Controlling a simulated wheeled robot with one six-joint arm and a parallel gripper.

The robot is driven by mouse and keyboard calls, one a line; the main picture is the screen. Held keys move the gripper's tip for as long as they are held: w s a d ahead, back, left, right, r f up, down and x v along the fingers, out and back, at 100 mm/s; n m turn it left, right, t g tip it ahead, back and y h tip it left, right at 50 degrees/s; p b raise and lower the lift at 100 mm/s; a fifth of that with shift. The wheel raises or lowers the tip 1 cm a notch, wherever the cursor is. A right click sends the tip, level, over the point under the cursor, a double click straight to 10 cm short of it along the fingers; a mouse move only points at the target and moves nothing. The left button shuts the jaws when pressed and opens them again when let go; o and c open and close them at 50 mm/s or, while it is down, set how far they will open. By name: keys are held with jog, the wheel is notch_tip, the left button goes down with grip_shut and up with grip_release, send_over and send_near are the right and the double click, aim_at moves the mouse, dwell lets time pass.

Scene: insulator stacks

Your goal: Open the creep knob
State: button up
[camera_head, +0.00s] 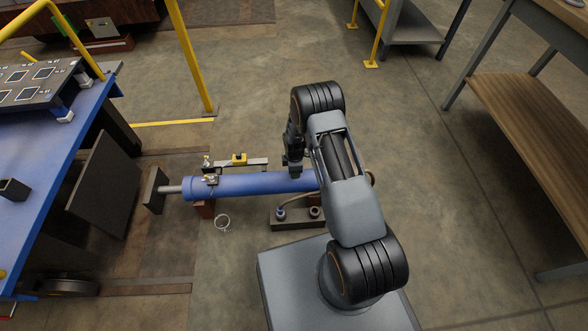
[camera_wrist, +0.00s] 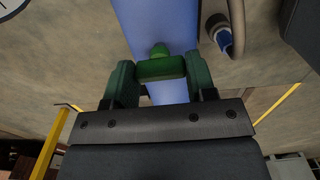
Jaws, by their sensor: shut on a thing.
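My gripper (camera_head: 293,163) points down over the right part of a long blue cylinder (camera_head: 245,184) in the head view. In the wrist view, my gripper (camera_wrist: 160,74) has its two dark green fingers on either side of a green knob (camera_wrist: 160,67) and is shut on it. The knob looks like a short crossbar with a rounded stub, in front of the blue cylinder (camera_wrist: 158,22). I take it for the creep knob. My gripper and arm hide it in the head view.
A hose runs beside the cylinder to a dark block (camera_head: 299,220) with fittings. A rail with a yellow piece (camera_head: 239,158) lies behind the cylinder. A blue table (camera_head: 50,170) stands left, a wooden bench (camera_head: 530,110) right. Floor between my arm and the bench is clear.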

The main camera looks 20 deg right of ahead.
jog(key=o, duration=0.9)
jog(key=shift+o, duration=0.2)
notch_tip(320, 180, up, 14)
jog(key=p, duration=0.4)
jog(key=shift+p, duration=0.35)
jog(key=shift+f, duration=0.1)
